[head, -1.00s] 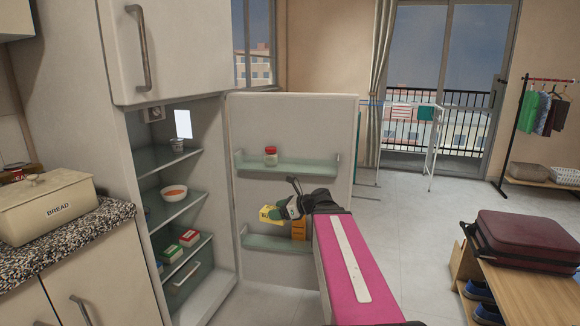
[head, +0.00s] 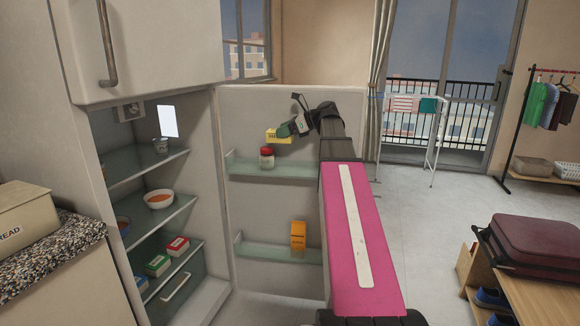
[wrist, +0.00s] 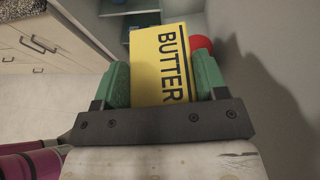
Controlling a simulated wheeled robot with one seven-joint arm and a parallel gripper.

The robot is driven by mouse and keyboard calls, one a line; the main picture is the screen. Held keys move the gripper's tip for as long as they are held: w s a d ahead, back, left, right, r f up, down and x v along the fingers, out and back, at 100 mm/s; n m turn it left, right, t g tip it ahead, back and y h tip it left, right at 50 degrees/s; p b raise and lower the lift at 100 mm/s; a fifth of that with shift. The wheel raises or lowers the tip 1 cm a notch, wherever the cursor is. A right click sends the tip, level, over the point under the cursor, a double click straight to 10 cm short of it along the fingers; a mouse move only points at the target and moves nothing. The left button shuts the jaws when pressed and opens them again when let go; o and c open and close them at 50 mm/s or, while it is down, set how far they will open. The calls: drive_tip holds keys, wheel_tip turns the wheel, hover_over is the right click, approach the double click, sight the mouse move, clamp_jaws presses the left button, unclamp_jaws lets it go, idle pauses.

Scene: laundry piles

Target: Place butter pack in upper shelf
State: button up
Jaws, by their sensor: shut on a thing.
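The yellow butter pack (head: 275,136) is in my gripper (head: 284,131), which is shut on it in front of the open fridge door, just above the upper door shelf (head: 290,169). In the wrist view the butter pack (wrist: 160,65) sits between the two green fingers of my gripper (wrist: 163,80), its BUTTER label showing. A jar with a red lid (head: 267,158) stands on the upper door shelf, just below and left of the pack. Its red lid (wrist: 201,43) also shows beside the pack in the wrist view.
An orange carton (head: 298,236) stands on the lower door shelf (head: 265,253). The upper door shelf right of the jar looks clear. The door edge lies behind my arm.

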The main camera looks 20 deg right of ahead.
drive_tip(key=d+f, duration=0.2)
drive_tip(key=d, duration=0.1)
drive_tip(key=d+f, duration=0.2)
drive_tip(key=d, duration=0.2)
drive_tip(key=d+f, duration=0.2)
drive_tip(key=d, duration=0.2)
drive_tip(key=shift+w+d+f, duration=0.15)
drive_tip(key=shift+w+f, duration=0.2)
drive_tip(key=shift+f, duration=2.05)
drive_tip(key=shift+f, duration=0.55)
drive_tip(key=o, duration=0.8)
drive_tip(key=shift+c, duration=0.2)
drive_tip(key=shift+r, duration=0.2)
drive_tip(key=v, duration=1.2)
drive_tip(key=shift+r, duration=0.4)
